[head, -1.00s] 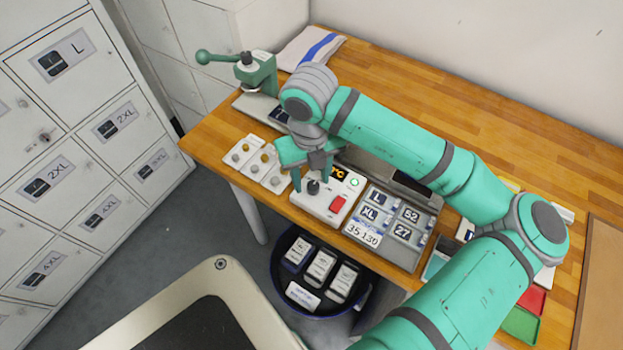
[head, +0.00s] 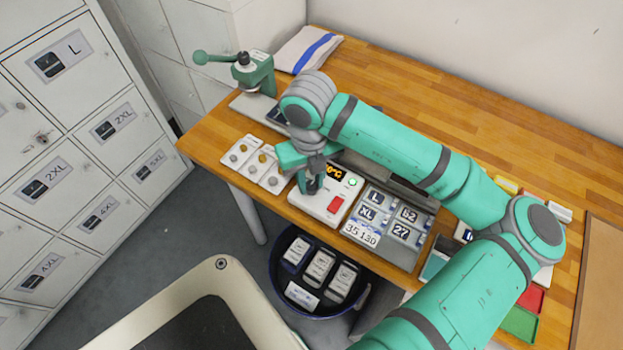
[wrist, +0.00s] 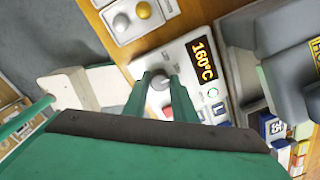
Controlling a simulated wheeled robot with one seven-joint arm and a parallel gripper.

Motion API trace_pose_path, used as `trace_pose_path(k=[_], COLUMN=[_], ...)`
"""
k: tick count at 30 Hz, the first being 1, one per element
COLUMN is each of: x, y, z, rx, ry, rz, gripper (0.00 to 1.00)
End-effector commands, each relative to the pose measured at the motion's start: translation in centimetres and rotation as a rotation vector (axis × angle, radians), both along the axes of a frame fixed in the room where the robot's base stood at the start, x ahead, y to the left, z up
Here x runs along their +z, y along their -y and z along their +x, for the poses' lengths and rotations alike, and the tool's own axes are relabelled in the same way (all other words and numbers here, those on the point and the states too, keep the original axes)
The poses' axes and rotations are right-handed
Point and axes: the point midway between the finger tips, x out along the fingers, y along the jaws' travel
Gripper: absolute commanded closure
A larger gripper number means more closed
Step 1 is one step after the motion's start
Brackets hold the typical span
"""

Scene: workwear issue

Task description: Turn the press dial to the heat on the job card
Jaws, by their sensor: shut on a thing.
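The press control box (head: 322,205) is a white unit at the table's front edge. It has an orange-lit display (head: 334,172), which reads 160°C in the wrist view (wrist: 203,60), a green-ringed button and a red switch (head: 336,203). My gripper (head: 311,186) points down over the box and is shut on the dial (wrist: 159,82), a knob between the fingertips in the wrist view. The fingers mostly hide the dial in the head view. A white card (head: 361,234) reading 35 and 130 lies at the front of the grey tray; I cannot tell if it is the job card.
Small cards with round buttons (head: 256,167) lie left. A green lever press (head: 250,72) stands behind. A dark round bin (head: 318,311) sits below the table edge.

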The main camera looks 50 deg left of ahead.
Motion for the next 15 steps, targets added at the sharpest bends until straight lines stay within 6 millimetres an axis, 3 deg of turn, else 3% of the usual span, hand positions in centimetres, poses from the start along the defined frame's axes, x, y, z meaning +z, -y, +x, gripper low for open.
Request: trace_pose_path(k=[15], x=[0.13], y=[0.08], z=[0.27], rx=[0.361], ry=[0.008], rz=[-0.002], gripper=[0.98])
